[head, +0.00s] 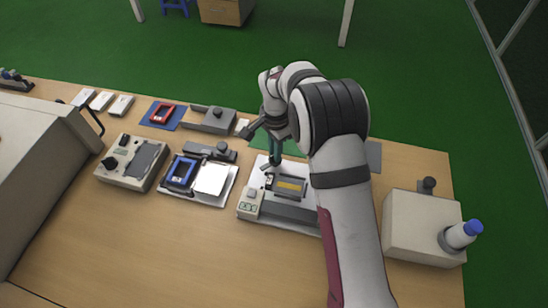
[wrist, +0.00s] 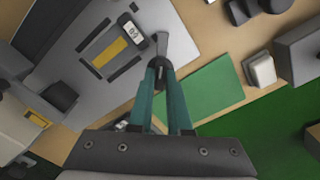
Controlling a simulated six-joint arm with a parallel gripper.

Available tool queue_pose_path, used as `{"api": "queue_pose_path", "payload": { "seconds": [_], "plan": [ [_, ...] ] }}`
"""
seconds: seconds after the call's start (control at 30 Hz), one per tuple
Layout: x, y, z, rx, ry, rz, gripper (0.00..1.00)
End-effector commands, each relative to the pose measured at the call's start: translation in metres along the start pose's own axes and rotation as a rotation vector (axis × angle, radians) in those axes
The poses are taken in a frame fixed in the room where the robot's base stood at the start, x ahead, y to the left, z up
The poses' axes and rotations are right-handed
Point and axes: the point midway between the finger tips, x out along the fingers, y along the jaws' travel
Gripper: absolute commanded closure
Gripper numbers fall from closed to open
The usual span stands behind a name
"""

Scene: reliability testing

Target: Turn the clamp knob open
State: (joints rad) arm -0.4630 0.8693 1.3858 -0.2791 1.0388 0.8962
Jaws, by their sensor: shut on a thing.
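A test fixture (head: 279,208) with a light plate stands on the table, partly hidden behind my arm in the head view. A dark device with a yellow strip (head: 290,187) lies in it; it also shows in the wrist view (wrist: 110,52). My gripper (head: 272,164) points down at the fixture's far left corner. In the wrist view its teal fingers (wrist: 160,68) are shut on the clamp knob, whose grey lever-like part (wrist: 161,42) shows just past the fingertips at the plate's edge. Most of the knob is hidden between the fingers.
Left of the fixture are a tray (head: 202,201) with a blue-framed device and a grey test box (head: 116,181). A green mat (wrist: 205,91) lies beside the plate. The front table is clear.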

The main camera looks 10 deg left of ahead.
Motion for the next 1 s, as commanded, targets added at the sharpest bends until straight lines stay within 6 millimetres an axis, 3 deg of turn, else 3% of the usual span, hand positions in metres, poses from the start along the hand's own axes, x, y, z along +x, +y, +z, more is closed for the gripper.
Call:
{"api": "queue_pose_path", "payload": {
  "seconds": [0.53,0.73,0.77,0.83,1.0],
  "plan": [
    [-0.0014,-0.0024,-0.0012,0.813,-0.001,-0.008,1.00],
    [-0.0023,-0.0026,-0.0020,0.861,0.000,-0.009,1.00],
    [-0.0024,-0.0026,-0.0021,0.861,0.000,-0.010,0.78],
    [-0.0023,-0.0024,-0.0021,0.860,0.000,-0.009,0.66],
    [-0.0016,-0.0016,-0.0016,0.860,0.000,-0.006,0.64]
  ]
}}
